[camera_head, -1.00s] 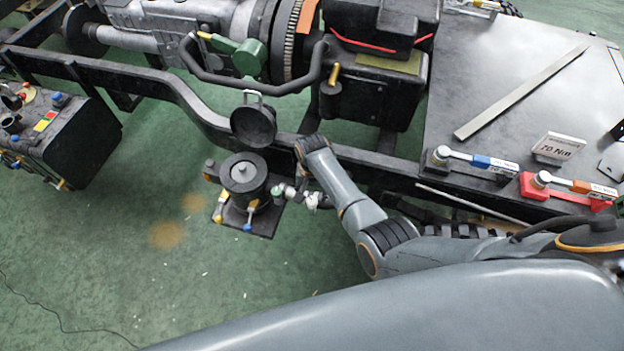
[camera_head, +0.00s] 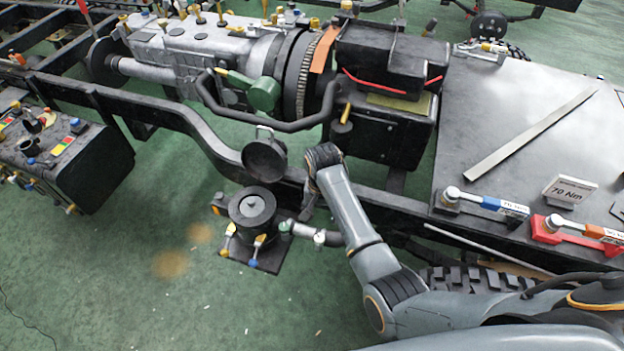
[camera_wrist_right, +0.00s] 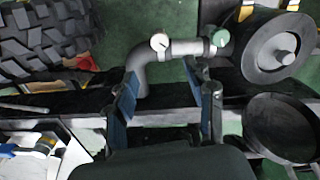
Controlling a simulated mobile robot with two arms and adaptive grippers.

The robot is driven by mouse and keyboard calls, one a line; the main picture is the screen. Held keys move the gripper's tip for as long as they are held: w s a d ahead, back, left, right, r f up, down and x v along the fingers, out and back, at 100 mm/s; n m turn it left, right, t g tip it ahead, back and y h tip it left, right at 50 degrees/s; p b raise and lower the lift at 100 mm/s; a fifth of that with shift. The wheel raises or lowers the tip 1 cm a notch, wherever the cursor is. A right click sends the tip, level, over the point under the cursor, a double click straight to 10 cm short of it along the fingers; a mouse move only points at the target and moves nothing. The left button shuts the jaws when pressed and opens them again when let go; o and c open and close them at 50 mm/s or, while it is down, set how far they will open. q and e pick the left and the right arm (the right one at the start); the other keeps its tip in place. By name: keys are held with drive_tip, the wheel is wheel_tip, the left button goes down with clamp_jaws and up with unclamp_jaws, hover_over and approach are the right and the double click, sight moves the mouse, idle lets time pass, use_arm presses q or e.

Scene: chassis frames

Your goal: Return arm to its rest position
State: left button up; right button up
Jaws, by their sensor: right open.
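My right arm reaches in from the lower right in the head view, its wrist over the dark chassis rail (camera_head: 400,204). My right gripper (camera_head: 308,203) hangs below the wrist and is partly hidden by it. In the right wrist view, its two blue-padded fingers (camera_wrist_right: 167,92) are apart with nothing held between them. A grey bent pipe (camera_wrist_right: 183,48) with a small round gauge (camera_wrist_right: 159,41) lies just beyond the fingertips. The pipe joins a black round canister (camera_head: 252,205), which also shows in the wrist view (camera_wrist_right: 279,53). My left gripper is not in view.
An open round lid (camera_head: 265,159) stands close left of my wrist. An engine and gearbox (camera_head: 190,45) and a black box (camera_head: 385,130) lie behind. A metal deck (camera_head: 500,110) with torque wrenches (camera_head: 487,203) is at right. Green floor (camera_head: 110,270) is clear at lower left.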

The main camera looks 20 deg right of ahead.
drive_tip(key=s+d+f+n+b, duration=0.1)
drive_tip(key=s+d+f+n, duration=0.1)
drive_tip(key=s+f, duration=0.9)
drive_tip(key=s+d+f+n+b, duration=0.2)
drive_tip(key=s+f, duration=0.5)
drive_tip(key=f, duration=0.9)
drive_tip(key=s+d+f+n, duration=0.1)
drive_tip(key=s+f, duration=0.2)
drive_tip(key=s, duration=0.5)
drive_tip(key=s+d+f+n+b, duration=0.1)
drive_tip(key=s+f, duration=0.3)
drive_tip(key=s, duration=0.5)
drive_tip(key=s+d+f+t, duration=0.1)
drive_tip(key=s+f, duration=0.3)
drive_tip(key=s, duration=0.4)
drive_tip(key=shift+s+d+n, duration=0.35)
drive_tip(key=shift+d+n, duration=0.05)
drive_tip(key=shift+d, duration=0.45)
